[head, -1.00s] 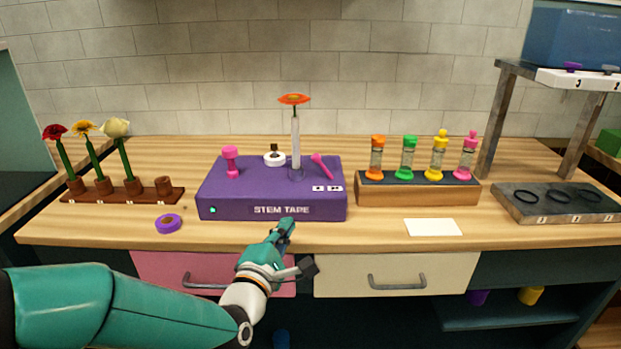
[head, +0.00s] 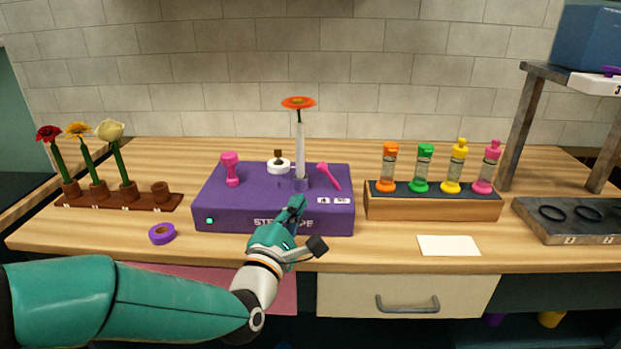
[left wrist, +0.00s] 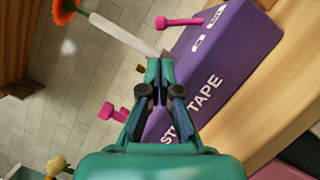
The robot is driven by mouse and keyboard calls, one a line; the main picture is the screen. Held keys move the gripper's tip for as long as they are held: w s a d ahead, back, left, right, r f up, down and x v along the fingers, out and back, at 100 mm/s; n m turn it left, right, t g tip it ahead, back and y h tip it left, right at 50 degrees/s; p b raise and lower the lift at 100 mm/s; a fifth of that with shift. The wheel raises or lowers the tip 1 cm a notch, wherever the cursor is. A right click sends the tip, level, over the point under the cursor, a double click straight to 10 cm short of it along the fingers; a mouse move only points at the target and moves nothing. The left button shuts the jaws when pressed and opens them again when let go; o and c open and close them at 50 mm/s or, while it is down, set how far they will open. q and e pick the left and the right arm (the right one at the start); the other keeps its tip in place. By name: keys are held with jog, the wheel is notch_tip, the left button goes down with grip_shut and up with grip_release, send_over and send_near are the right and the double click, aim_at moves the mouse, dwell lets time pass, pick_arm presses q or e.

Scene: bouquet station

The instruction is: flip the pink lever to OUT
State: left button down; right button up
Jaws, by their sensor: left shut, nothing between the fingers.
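The purple STEM TAPE box (head: 230,210) stands on the wooden counter. The pink lever (head: 329,176) is on its right part, its round end leaning up and to the left, above two small white labels (head: 333,201) too small to read. The lever also shows at the top of the left wrist view (left wrist: 180,21). My left gripper (head: 298,204) is shut and empty, just over the box's front edge, to the left of the lever and apart from it. In the left wrist view its fingertips (left wrist: 159,66) are below the lever. My right gripper is not in view.
A rack of colored bottles (head: 430,205) stands to the right.

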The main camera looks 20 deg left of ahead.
aim_at(330, 178)
pick_arm(q)
jog(key=w, duration=0.3)
jog(key=w+r+p, duration=0.1)
jog(key=w, duration=0.1)
jog(key=w+p, duration=0.1)
jog(key=w, duration=0.2)
jog(key=shift+w+r, duration=0.15)
jog(key=shift+w, duration=0.15)
jog(key=shift+d, duration=0.1)
